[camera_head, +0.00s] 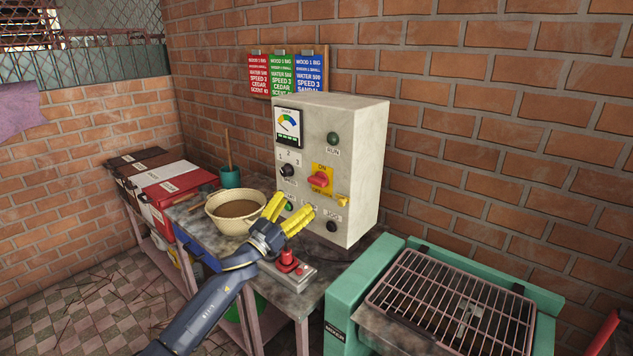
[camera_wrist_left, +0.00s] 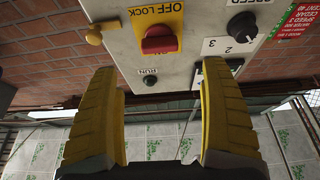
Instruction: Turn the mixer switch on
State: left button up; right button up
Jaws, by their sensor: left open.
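The grey control box (camera_head: 353,175) stands on the bench against the brick wall. Its red rotary switch (camera_head: 318,181) sits on a yellow plate marked ON at the top. In the left wrist view the red switch (camera_wrist_left: 160,41) appears inverted, with OFF LOCK above it. My left gripper (camera_head: 289,206) is open and empty in front of the box's lower face, below the switch. In that wrist view the yellow fingers (camera_wrist_left: 160,90) are spread with the green RUN button (camera_wrist_left: 150,80) between them, and the switch is beyond the tips. My right gripper is not in view.
A bowl of brown material (camera_head: 236,210) sits left of the gripper. A small box with a red button (camera_head: 287,262) lies beneath it. The box also bears a selector dial (camera_head: 287,170) and a yellow knob (camera_head: 343,200). A teal machine with a grate (camera_head: 450,305) stands right.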

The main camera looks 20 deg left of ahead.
aim_at(314, 183)
pick_arm(q)
jog(key=x, duration=1)
jog(key=shift+w+d, duration=0.15)
jog(key=shift+w, duration=0.15)
jog(key=shift+r, duration=0.1)
jog(key=c, duration=1.2)
